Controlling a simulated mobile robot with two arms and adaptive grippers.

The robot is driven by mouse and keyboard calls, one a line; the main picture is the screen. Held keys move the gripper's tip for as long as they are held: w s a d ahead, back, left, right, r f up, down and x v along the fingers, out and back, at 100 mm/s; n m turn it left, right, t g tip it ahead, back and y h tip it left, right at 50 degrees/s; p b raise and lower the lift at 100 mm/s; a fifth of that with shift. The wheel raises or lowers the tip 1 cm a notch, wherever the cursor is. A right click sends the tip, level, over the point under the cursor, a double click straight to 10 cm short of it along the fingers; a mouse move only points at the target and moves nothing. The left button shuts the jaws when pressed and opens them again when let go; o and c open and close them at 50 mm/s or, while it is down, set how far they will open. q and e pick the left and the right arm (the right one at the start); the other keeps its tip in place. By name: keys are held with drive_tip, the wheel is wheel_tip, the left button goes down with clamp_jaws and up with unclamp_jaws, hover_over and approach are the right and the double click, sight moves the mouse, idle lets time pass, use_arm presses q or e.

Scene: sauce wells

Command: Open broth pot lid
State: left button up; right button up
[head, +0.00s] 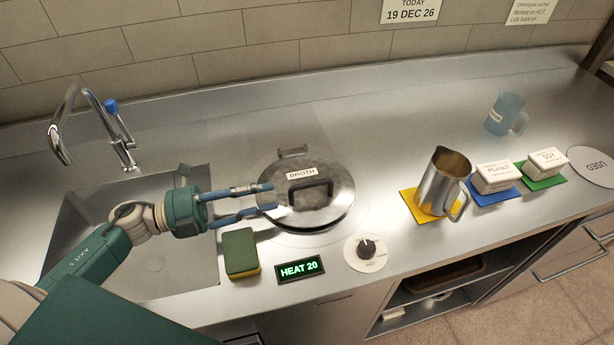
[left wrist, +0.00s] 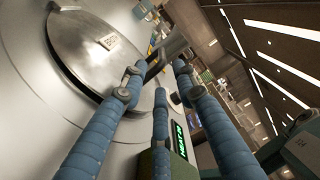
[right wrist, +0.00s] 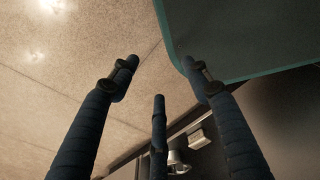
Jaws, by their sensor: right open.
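The broth pot lid (head: 335,208) is a round, shiny metal disc with a BROTH label and a dark arched handle (head: 311,191). It lies flat over the pot on the counter; the pot's body is hidden. My left gripper (head: 268,198) is open and empty, with its blue fingers over the lid's left edge, pointing at the handle. The fingertips are a little left of the handle and apart from it. The lid (left wrist: 85,45) fills the upper left of the left wrist view. My right gripper (right wrist: 165,75) is open and empty in the right wrist view, away from the lid.
A sponge (head: 240,252), a HEAT 20 display (head: 300,268) and a knob (head: 367,248) stand in front of the pot. The sink (head: 140,265) is left. A metal pitcher (head: 437,182), PEANUT (head: 495,176) and SOY (head: 546,161) containers and a blue mug (head: 504,113) stand right.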

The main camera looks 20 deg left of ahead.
sight(304, 185)
use_arm(q)
drive_tip(key=shift+w+d+r, duration=0.1)
drive_tip(key=shift+w+d, duration=0.1)
drive_tip(key=shift+w, duration=0.05)
drive_tip(key=p+x, duration=0.3)
drive_tip(key=x, duration=0.5)
drive_tip(key=shift+d+r, duration=0.15)
drive_tip(key=shift+d, duration=0.2)
drive_tip(key=shift+w+d, duration=0.4)
drive_tip(key=shift+d, duration=0.2)
use_arm(e)
drive_tip(key=shift+s+d+r, duration=0.1)
drive_tip(key=shift+s+r, duration=0.1)
drive_tip(key=shift+r, duration=1.5)
use_arm(q)
drive_tip(key=shift+c, duration=0.5)
clamp_jaws()
use_arm(e)
drive_tip(key=shift+s, duration=0.1)
